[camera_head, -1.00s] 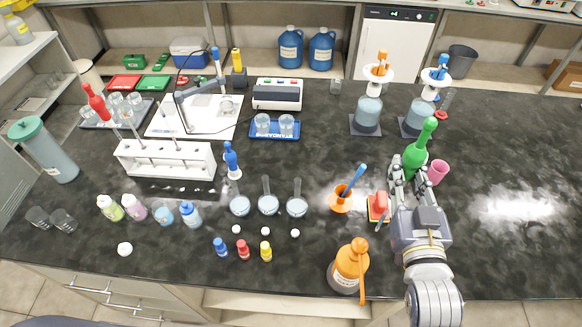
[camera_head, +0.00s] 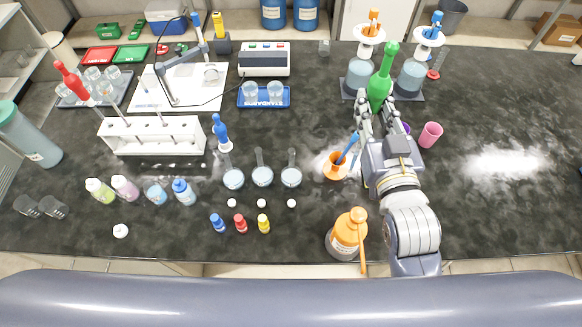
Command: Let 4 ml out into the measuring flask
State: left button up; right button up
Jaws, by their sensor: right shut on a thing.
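My right gripper (camera_head: 381,116) is shut on a green bulb-shaped pipette filler (camera_head: 382,82), which it holds upright with a slight tilt. The gripper's fingers and wrist hide the filler's lower part, so I cannot tell whether a pipette hangs below it. Three round-bottomed glass flasks with long necks stand in a row to the left of the gripper: a left one (camera_head: 233,179), a middle one (camera_head: 262,176) and a right one (camera_head: 291,177). They hold pale liquid. I cannot tell which is the measuring flask. My left gripper is out of view.
Two dispenser bottles (camera_head: 360,75) (camera_head: 411,77) stand behind the gripper. An orange holder (camera_head: 335,166) with a blue stick and an orange wash bottle (camera_head: 346,236) stand to its left. A pink cup (camera_head: 430,135) is right. A white rack (camera_head: 152,136) stands far left. The right bench is clear.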

jog(key=w+a+r+n+y, duration=0.1)
jog(key=w+a+r+y, duration=0.15)
jog(key=a, duration=0.25)
jog(key=w+a+r+n+g+y, duration=0.1)
jog(key=a+r, duration=0.2)
jog(key=a, duration=0.1)
jog(key=w+a+r+n+y, duration=0.1)
jog(key=w+a+r+y, duration=0.15)
jog(key=a, duration=0.25)
jog(key=shift+h, duration=0.5)
jog(key=f+b, duration=0.2)
jog(key=f, duration=0.1)
jog(key=s+f+b, duration=0.1)
jog(key=shift+a+f, duration=0.3)
jog(key=shift+f, duration=0.05)
jog(key=shift+w+f+b, duration=0.1)
jog(key=shift+f+b, duration=0.45)
jog(key=shift+f, duration=0.45)
